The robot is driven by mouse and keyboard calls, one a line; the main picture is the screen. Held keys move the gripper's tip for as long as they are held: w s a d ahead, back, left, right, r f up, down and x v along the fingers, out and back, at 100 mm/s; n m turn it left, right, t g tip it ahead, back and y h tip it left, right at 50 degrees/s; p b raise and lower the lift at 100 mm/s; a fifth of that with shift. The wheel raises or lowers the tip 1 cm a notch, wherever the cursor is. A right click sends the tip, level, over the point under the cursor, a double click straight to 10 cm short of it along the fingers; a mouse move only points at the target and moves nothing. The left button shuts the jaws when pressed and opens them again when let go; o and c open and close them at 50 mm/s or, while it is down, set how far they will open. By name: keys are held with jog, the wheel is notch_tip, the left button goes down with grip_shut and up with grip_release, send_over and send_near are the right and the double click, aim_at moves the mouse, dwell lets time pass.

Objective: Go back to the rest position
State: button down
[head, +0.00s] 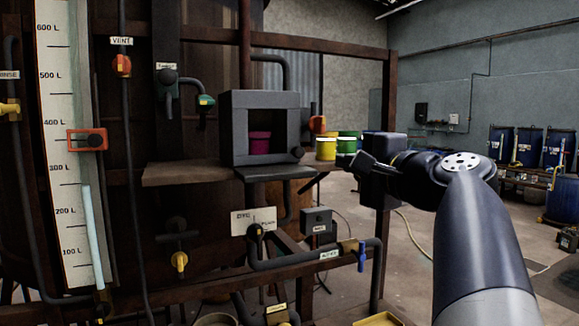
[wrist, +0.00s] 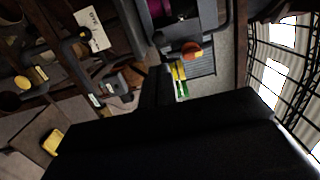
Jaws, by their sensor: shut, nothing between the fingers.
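My gripper (head: 358,164) is at the middle right of the head view, at the end of my dark arm, with its fingers pointing left. It is shut and empty. It is held in the air in front of the shelf's right end, close to the green cup in the picture but apart from the box. In the wrist view my gripper (wrist: 157,88) shows as a dark shape, and its fingertips are hard to make out. No marker of a rest position is visible.
A grey open box (head: 236,128) with a magenta cup (head: 260,141) inside stands on the wooden shelf (head: 188,173). A yellow cup (head: 326,148) and a green cup (head: 346,145) are right of it. Pipes and valves, including a blue-handled one (head: 361,254), lie below. Open floor is at right.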

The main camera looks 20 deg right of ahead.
jog(key=shift+s, duration=0.25)
jog(key=shift+w, duration=0.1)
